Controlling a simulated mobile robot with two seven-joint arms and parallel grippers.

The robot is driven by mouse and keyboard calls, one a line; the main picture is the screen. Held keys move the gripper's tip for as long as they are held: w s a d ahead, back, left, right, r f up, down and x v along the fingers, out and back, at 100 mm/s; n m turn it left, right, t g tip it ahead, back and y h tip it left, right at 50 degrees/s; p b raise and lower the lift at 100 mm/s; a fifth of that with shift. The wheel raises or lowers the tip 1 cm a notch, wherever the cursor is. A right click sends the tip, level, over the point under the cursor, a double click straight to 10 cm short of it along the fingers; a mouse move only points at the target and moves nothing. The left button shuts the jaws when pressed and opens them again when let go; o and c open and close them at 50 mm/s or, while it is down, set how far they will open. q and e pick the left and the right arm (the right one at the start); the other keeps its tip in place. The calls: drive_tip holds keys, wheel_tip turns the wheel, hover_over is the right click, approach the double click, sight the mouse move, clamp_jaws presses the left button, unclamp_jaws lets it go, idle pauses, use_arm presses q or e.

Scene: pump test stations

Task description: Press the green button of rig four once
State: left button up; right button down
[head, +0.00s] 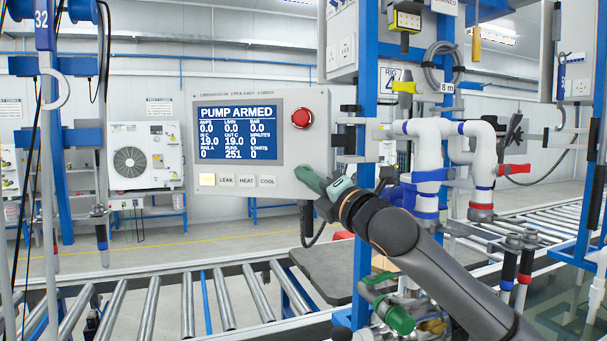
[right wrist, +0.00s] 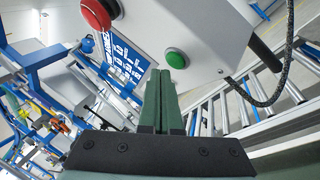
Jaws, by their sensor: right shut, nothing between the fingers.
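A grey control box (head: 262,184) has a blue screen (head: 238,129) reading PUMP ARMED and a red mushroom button (head: 302,118), also in the right wrist view (right wrist: 97,12). The green button (right wrist: 176,58) shows in the right wrist view, on the box face just right of the fingertips. My right gripper (head: 308,179) is shut and empty at the box's lower right corner. Its closed fingers (right wrist: 160,74) point at the face; I cannot tell whether they touch it. My left gripper is out of view.
Grey keys (head: 247,180) marked LEAK, HEAT and COOL and a lit key (head: 207,179) line the box's lower edge. A blue post (head: 366,150), a partly hidden RIG sign (head: 389,78) and white pipes (head: 425,150) stand to the right. A roller conveyor (head: 150,300) runs below.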

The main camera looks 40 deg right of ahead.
idle(0.6)
idle(0.7)
drive_tip(key=shift+w+d+p, duration=0.3)
drive_tip(key=shift+p, duration=0.2)
drive_tip(key=shift+w+d+p, duration=0.3)
drive_tip(key=shift+d+p, duration=0.05)
drive_tip(key=shift+p, duration=0.1)
idle(0.7)
drive_tip(key=shift+s+a, duration=0.6)
idle(0.4)
